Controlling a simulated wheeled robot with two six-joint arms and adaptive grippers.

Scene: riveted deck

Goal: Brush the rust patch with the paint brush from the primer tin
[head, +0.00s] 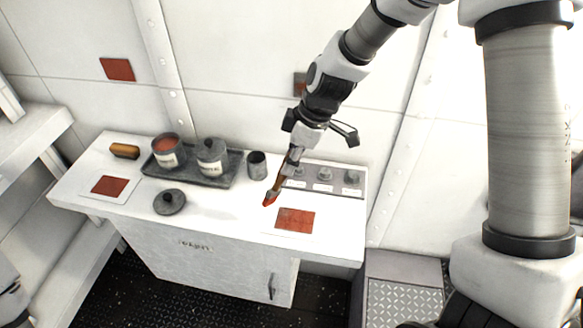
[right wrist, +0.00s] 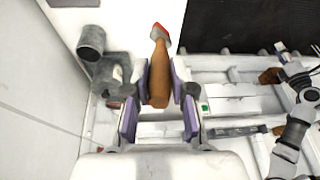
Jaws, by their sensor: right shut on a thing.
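My right gripper (head: 290,158) is shut on the wooden handle of the paint brush (right wrist: 159,75). The brush tilts downward, and its red-coated tip (head: 269,200) is over the worktop, just left of a rust-red patch (head: 295,219) on a pale plate. I cannot tell whether the tip touches the worktop. A second red patch (head: 108,186) lies at the left end. The open primer tin (head: 166,154), with red-brown contents, stands in the tray.
A lidded tin (head: 212,160) shares the dark tray (head: 203,179). A round lid (head: 170,202), a tan block (head: 125,151) and a grey cup (head: 257,166) stand nearby. A knobbed panel (head: 345,191) is behind the right patch. A red square (head: 117,69) is on the wall.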

